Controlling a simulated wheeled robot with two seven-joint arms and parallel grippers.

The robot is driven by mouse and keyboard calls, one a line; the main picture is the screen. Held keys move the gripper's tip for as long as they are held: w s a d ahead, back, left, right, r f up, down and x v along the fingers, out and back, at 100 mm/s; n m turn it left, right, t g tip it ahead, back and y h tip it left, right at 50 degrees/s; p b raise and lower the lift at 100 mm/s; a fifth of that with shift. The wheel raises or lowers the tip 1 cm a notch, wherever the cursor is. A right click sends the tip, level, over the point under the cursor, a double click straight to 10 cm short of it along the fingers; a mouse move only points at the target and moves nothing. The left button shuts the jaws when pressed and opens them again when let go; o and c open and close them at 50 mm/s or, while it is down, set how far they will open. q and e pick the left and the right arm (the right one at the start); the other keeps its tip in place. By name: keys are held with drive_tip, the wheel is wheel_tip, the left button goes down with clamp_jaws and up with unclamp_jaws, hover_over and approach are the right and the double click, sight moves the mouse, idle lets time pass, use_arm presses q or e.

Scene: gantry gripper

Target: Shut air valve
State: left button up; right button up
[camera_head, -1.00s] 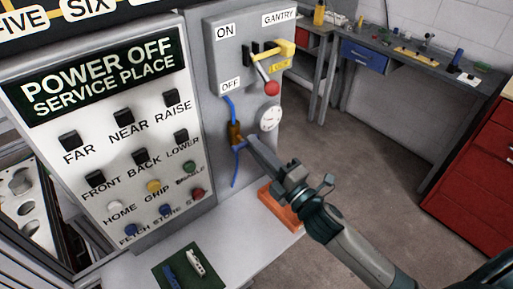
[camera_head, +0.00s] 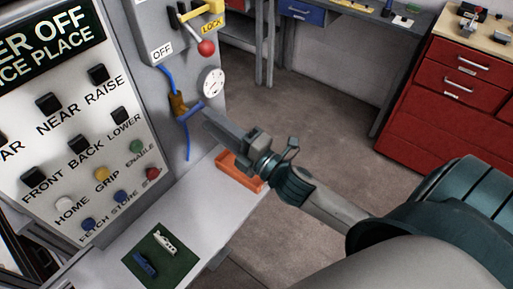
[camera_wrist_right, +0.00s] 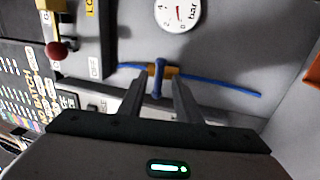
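The air valve (camera_head: 179,103) is a small brass body on a blue hose at the side of the grey panel. Its blue lever (camera_head: 190,111) sticks out to the right, seemingly across the hose. In the right wrist view the brass body (camera_wrist_right: 166,71) sits on the level hose, and the blue lever (camera_wrist_right: 157,80) stands between my fingertips. My right gripper (camera_head: 207,117) reaches in from the lower right. In the wrist view this gripper (camera_wrist_right: 160,90) is open, with a finger on each side of the lever and gaps visible. My left gripper is out of view.
A pressure gauge (camera_head: 213,82) is just above the valve. A red-knobbed switch lever (camera_head: 206,47) with a yellow lock is higher up. A button panel (camera_head: 92,140) is at left. An orange tray (camera_head: 238,172) lies below my right gripper. Red drawers (camera_head: 440,110) stand at right.

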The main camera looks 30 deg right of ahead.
drive_tip(key=b+v, duration=0.3)
drive_tip(key=v, duration=1.1)
idle(0.4)
